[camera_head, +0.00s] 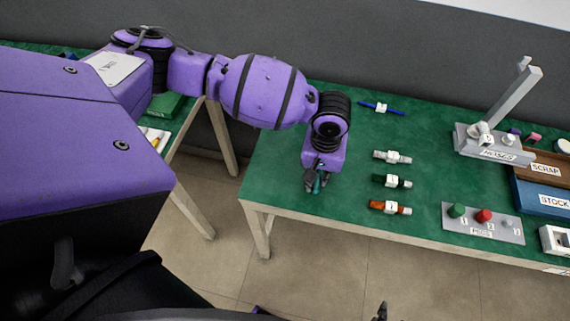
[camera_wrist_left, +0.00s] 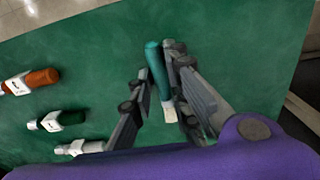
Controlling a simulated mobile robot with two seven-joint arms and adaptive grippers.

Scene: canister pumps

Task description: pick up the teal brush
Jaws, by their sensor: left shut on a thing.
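The teal brush (camera_wrist_left: 156,72) has a teal handle and a pale end, and lies between the fingers of my left gripper (camera_wrist_left: 160,80) in the left wrist view. It lies against the right-hand finger there. In the head view my left gripper (camera_head: 318,184) points down over the near left part of the green table, with a bit of teal showing between its dark fingers. The gripper is shut on the brush. A small dark tip at the bottom edge of the head view may be part of my right gripper; its jaws cannot be made out.
On the green table (camera_head: 300,120), an orange (camera_head: 390,207), a green (camera_head: 392,181) and a white (camera_head: 392,157) labelled item lie right of the gripper. A blue labelled item (camera_head: 381,107) lies farther back. A hoses stand (camera_head: 493,143), scrap and stock trays and a pegs plate (camera_head: 483,224) are at right.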

